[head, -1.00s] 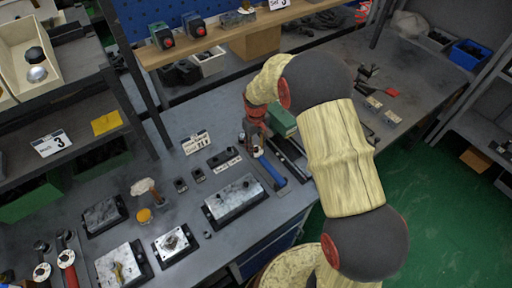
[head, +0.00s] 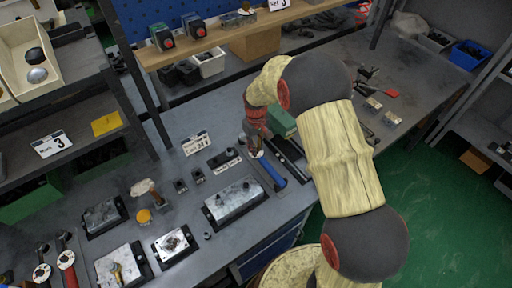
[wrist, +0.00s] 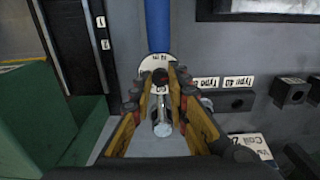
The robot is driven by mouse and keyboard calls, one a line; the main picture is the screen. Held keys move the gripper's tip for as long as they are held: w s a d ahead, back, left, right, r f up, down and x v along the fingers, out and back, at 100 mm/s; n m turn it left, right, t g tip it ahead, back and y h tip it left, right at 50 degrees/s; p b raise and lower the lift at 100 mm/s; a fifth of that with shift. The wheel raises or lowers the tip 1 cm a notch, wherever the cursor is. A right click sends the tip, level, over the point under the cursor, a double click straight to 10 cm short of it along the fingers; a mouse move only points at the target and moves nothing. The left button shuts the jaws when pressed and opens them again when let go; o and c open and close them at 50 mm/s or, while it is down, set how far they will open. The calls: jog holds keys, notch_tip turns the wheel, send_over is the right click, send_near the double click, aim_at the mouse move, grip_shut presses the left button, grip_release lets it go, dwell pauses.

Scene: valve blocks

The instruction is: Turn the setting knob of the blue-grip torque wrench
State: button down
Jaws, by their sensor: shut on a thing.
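The torque wrench has a blue grip (head: 271,172) and lies on the grey bench. In the wrist view its blue grip (wrist: 158,24) runs up from a white scale disc (wrist: 148,66). My gripper (wrist: 160,84) is over the disc end of the wrench, pointing down. Its two fingers are shut on the dark setting knob (wrist: 160,75) at the disc's centre, which the fingertips partly hide. The shiny metal end of the wrench (wrist: 162,122) shows between the fingers. In the head view my gripper (head: 255,147) is at the wrench's far end, and the knob is hidden.
A green box (head: 282,122) stands close behind my gripper. A dark rail or tool (head: 290,150) lies to the right of the wrench. A metal valve block (head: 234,202) lies to the left, with labelled dark blocks (head: 224,159) behind it. A shelf (head: 225,38) spans the back.

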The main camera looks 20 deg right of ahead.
dwell(0.4)
jog(key=m+p, duration=0.2)
jog(key=m, duration=0.3)
jog(key=shift+r+m, duration=0.1)
jog(key=shift+m, duration=0.3)
jog(key=m+p, duration=0.1)
jog(key=m, duration=0.5)
jog(key=m+p, duration=0.1)
jog(key=m, duration=0.2)
jog(key=shift+m, duration=0.4)
jog(key=m, duration=0.4)
jog(key=c, duration=1.7)
grip_release()
jog(key=shift+c, duration=0.2)
